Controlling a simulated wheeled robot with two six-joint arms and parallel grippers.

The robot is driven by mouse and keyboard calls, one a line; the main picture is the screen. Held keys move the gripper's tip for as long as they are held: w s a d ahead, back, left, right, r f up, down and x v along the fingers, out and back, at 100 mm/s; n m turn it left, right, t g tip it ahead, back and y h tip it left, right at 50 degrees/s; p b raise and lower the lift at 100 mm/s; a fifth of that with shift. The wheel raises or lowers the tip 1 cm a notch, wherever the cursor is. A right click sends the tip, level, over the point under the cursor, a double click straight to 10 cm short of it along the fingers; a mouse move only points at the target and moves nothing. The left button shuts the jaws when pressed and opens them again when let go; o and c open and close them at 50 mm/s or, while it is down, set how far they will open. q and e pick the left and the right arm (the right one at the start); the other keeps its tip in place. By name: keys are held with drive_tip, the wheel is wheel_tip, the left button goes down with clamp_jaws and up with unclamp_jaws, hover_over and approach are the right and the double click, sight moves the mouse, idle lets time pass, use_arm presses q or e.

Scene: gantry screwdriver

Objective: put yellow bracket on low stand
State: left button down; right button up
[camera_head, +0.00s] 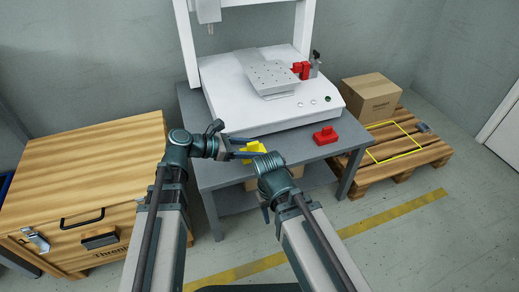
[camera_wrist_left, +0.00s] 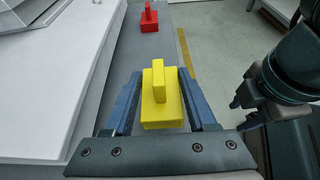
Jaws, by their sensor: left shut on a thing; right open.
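The yellow bracket (camera_head: 254,148) is held in my left gripper (camera_head: 245,148), over the front edge of the grey table. In the left wrist view the yellow bracket (camera_wrist_left: 162,112) sits between the two blue fingers, its upright tab facing the camera. My right gripper (camera_head: 265,208) is open, low in front of the table and mostly hidden by its own wrist; part of it also shows at the right of the left wrist view (camera_wrist_left: 243,104). A low wooden pallet (camera_head: 405,163) with a yellow outlined square stands on the floor at the right; no other low stand is clear.
The grey table (camera_head: 345,133) bears a white gantry machine (camera_head: 225,97) with a tilted metal plate (camera_head: 268,72). A red bracket (camera_head: 325,136) lies on the table's right side. A cardboard box (camera_head: 371,98) stands on the pallet. A wooden cabinet (camera_head: 85,160) is at the left.

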sight(255, 142)
use_arm(q)
drive_tip(key=shift+w+d+f, duration=0.1)
drive_tip(key=shift+w+d, duration=0.1)
drive_tip(key=shift+w, duration=0.6)
drive_tip(key=shift+w+d+f, duration=0.1)
drive_tip(key=shift+w+d, duration=0.05)
drive_tip(key=shift+w, duration=0.65)
drive_tip(key=f+b, duration=0.3)
drive_tip(key=shift+s+f+b, duration=0.15)
drive_tip(key=shift+s+b, duration=0.15)
drive_tip(key=shift+b, duration=0.05)
use_arm(e)
drive_tip(key=f, duration=0.2)
drive_tip(key=d+f, duration=0.1)
drive_tip(key=shift+w+f, duration=0.3)
drive_tip(key=shift+f, duration=0.05)
use_arm(q)
drive_tip(key=shift+f, duration=0.2)
drive_tip(key=shift+c, duration=1)
unclamp_jaws()
use_arm(e)
drive_tip(key=shift+f, duration=0.15)
use_arm(q)
drive_tip(key=shift+r, duration=0.15)
